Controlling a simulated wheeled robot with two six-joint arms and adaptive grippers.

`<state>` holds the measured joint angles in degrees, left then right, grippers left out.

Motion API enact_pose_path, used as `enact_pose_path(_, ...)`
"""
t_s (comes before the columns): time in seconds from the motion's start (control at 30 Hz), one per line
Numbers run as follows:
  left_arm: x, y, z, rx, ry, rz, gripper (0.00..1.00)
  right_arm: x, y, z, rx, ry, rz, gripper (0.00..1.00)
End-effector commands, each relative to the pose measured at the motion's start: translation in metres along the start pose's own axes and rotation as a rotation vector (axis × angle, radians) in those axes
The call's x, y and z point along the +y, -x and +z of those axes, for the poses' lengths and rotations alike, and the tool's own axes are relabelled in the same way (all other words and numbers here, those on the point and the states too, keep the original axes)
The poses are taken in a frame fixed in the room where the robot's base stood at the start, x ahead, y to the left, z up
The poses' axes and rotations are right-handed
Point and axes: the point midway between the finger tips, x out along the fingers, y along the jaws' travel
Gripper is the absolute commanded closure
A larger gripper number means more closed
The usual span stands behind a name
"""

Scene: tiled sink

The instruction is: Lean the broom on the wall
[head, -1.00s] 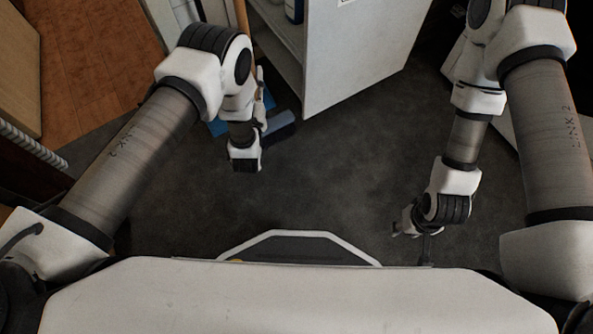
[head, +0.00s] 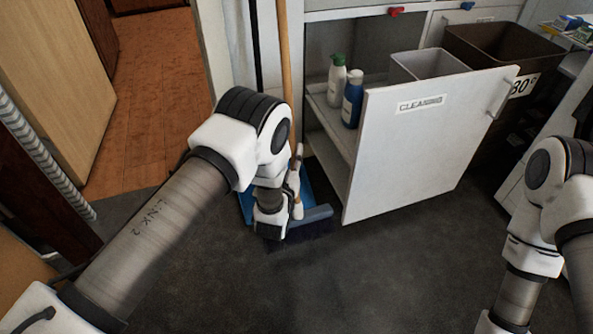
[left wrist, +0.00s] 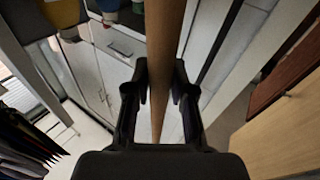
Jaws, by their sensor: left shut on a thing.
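The broom's wooden handle (head: 285,50) stands nearly upright in the head view, in front of the white wall strip (head: 243,45) left of the cabinet. Its blue-grey head (head: 317,214) with dark bristles is low, near the floor; I cannot tell whether it touches. My left gripper (head: 297,180) is shut on the handle, and my arm hides part of it. In the left wrist view, the handle (left wrist: 165,50) passes between the two fingers (left wrist: 160,90). I cannot tell whether the handle touches the wall. My right gripper is out of view.
A cabinet door marked "CLEANING" (head: 430,140) stands open right of the broom. Bottles (head: 352,98) stand on the shelf behind it. A blue piece (head: 246,207) shows behind my left arm. A dark bin (head: 500,50) is at the back right. Grey floor (head: 390,270) in front is clear.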

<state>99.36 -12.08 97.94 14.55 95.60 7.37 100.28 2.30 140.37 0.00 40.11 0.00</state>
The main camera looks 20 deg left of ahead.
Motion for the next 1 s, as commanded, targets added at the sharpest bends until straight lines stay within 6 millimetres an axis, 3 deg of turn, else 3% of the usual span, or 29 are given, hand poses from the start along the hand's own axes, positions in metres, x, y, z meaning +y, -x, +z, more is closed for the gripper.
enact_pose_path(0.63, -0.032, -0.036, 0.053, -0.022, 0.016, -0.006, 1.00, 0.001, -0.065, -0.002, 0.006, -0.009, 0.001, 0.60)
enact_pose_path(1.0, -0.044, -0.053, 0.061, -0.078, 0.050, -0.015, 1.00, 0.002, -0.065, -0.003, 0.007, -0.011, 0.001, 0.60)
